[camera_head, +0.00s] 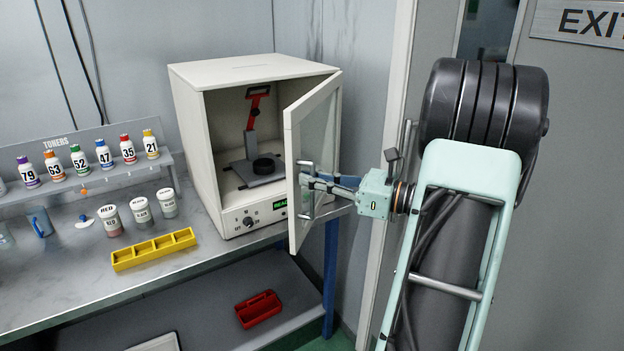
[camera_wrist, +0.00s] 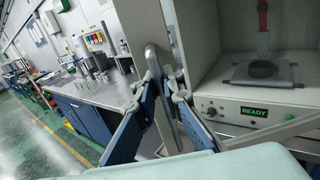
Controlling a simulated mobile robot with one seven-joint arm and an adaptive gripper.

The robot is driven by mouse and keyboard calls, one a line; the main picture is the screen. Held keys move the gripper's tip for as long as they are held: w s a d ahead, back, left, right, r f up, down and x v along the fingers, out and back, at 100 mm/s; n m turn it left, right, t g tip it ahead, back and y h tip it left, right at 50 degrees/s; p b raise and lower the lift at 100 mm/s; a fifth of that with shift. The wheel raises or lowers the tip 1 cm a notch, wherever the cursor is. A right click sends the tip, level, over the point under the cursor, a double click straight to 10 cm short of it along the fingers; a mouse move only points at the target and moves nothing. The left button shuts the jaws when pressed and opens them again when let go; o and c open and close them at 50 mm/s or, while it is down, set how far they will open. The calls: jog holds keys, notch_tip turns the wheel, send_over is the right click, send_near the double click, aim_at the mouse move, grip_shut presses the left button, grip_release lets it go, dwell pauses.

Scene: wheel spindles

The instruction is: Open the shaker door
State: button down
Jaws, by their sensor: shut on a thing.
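The shaker (camera_head: 192,130) is a white box on the bench with its front open to view. Its framed door (camera_head: 291,150) stands ajar, swung outward from the right side. My gripper (camera_head: 307,178) is at the door's free edge, shut on the door handle. In the wrist view the grey vertical handle (camera_wrist: 152,62) lies between my two fingers (camera_wrist: 162,95). Inside the shaker are a grey platform with a black round part (camera_head: 264,166) and a red-topped clamp stand (camera_head: 251,112). The front panel's green display (camera_wrist: 255,111) reads READY.
A toner rack (camera_head: 90,185) with several bottles stands left of the shaker. Three white jars (camera_head: 140,210) and a yellow tray (camera_head: 154,249) are on the bench. A red bin (camera_head: 258,309) sits on the lower shelf. A wall and grey door are to the right.

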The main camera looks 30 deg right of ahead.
jog(key=c, duration=2.3)
grip_release()
jog(key=shift+c, duration=0.2)
jog(key=v, duration=1.2)
